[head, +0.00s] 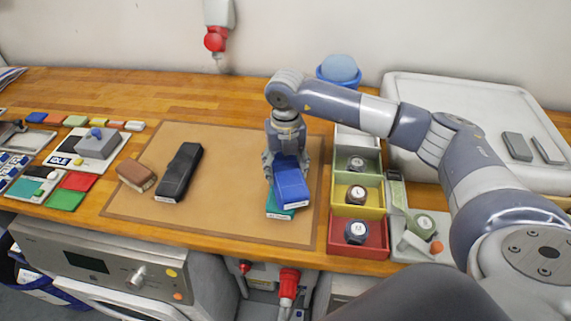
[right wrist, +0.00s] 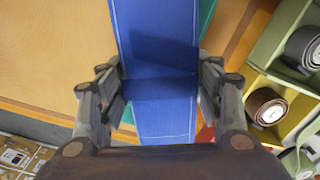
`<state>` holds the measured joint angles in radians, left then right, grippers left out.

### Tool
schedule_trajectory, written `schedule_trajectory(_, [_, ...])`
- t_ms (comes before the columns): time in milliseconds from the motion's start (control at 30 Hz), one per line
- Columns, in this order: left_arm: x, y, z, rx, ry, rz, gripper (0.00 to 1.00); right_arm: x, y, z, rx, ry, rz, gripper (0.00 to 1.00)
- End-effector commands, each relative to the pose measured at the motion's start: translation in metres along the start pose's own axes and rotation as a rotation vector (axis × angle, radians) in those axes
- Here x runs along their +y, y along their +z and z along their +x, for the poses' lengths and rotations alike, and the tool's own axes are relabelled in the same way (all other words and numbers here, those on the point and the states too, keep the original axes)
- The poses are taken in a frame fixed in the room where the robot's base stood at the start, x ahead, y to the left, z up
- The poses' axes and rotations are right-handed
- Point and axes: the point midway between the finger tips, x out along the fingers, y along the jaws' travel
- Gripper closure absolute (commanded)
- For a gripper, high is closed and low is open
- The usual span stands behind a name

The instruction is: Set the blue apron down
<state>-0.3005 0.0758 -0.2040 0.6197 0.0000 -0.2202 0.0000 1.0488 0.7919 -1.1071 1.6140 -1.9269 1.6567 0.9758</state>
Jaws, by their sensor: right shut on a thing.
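The blue apron (head: 292,188) is a folded blue bundle at the right part of the tan mat (head: 235,215). My right gripper (head: 285,165) points down and is shut on it. In the right wrist view the apron (right wrist: 158,60) runs between the two fingers (right wrist: 160,100). A teal folded item (head: 280,210) shows beneath and beside the apron. I cannot tell whether the apron rests on it or hangs just above. My left gripper is not in view.
A black folded item (head: 180,172) and a brown one (head: 137,175) lie on the mat's left. Right of the mat, green, yellow (head: 372,206) and red trays hold rolled belts. The mat's middle is clear. A large white tray (head: 440,90) stands at the back right.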

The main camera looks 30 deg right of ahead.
Motion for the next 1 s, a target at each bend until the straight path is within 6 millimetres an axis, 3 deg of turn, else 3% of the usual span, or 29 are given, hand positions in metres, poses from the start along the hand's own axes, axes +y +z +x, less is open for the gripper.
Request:
schedule_trajectory(300, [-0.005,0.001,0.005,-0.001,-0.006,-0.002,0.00,0.000,0.000,0.004,-0.001,0.001,0.000,0.70])
schedule_trajectory(333, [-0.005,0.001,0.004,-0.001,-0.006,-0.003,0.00,0.000,0.000,0.004,-0.001,0.000,0.000,0.38])
schedule_trajectory(400, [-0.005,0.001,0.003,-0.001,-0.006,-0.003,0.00,0.000,0.000,0.003,-0.001,0.000,0.000,0.22])
schedule_trajectory(433, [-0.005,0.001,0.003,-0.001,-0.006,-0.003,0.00,0.000,0.000,0.003,-0.001,0.000,0.000,0.20])
schedule_trajectory(800, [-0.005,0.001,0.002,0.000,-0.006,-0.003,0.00,0.000,0.000,0.001,-0.001,0.000,0.000,0.20])
schedule_trajectory(1000, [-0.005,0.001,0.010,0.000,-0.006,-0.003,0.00,0.001,0.001,-0.018,-0.005,0.002,-0.001,0.20])
